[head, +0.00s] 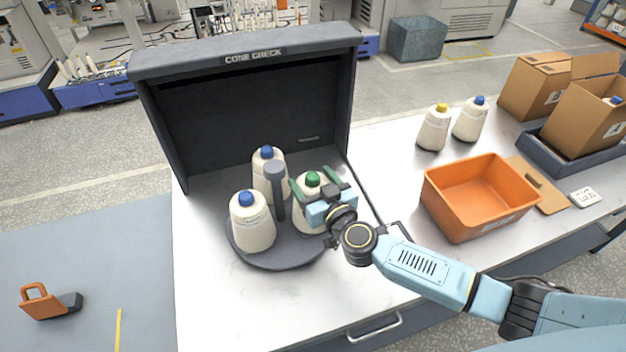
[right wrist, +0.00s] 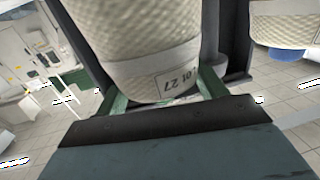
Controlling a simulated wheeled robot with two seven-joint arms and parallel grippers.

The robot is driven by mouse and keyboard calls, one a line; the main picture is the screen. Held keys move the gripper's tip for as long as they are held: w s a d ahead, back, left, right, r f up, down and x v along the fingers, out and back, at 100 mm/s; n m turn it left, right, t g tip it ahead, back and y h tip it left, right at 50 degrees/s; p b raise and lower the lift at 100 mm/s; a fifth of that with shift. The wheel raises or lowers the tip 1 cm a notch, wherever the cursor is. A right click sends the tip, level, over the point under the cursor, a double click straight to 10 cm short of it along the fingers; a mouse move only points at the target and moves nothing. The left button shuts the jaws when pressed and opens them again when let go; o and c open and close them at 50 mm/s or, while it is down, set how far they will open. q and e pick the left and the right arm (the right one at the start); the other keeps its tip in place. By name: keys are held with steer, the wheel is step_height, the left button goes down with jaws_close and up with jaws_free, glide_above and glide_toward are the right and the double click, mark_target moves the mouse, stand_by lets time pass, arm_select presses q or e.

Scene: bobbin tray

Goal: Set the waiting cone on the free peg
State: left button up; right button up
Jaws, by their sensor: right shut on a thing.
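A white cone (head: 305,217) with a green top is over the right part of the round dark tray (head: 275,262). My right gripper (head: 314,186) is shut on it near its top, with one green finger on each side. The cone looks upright; I cannot tell whether it is seated on a peg or just above the tray. The right wrist view shows its ribbed body and printed label band (right wrist: 160,72) between the fingers. Two blue-topped cones, one at front left (head: 252,225) and one at back (head: 266,165), stand on the tray around a grey post (head: 276,185). My left gripper is not in view.
A dark open-fronted hood (head: 245,65) marked CONE CHECK encloses the tray's back and sides. On the right are a yellow-topped cone (head: 433,130), another blue-topped cone (head: 470,122), an orange bin (head: 480,205) and cardboard boxes (head: 590,110).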

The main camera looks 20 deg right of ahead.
steer(key=shift+f, duration=0.4)
steer(key=o, duration=1.7)
steer(key=shift+c, duration=0.2)
steer(key=shift+s, duration=0.1)
steer(key=p+v, duration=0.1)
steer(key=v, duration=1.2)
steer(key=shift+s+f, duration=0.1)
steer(key=shift+s, duration=0.05)
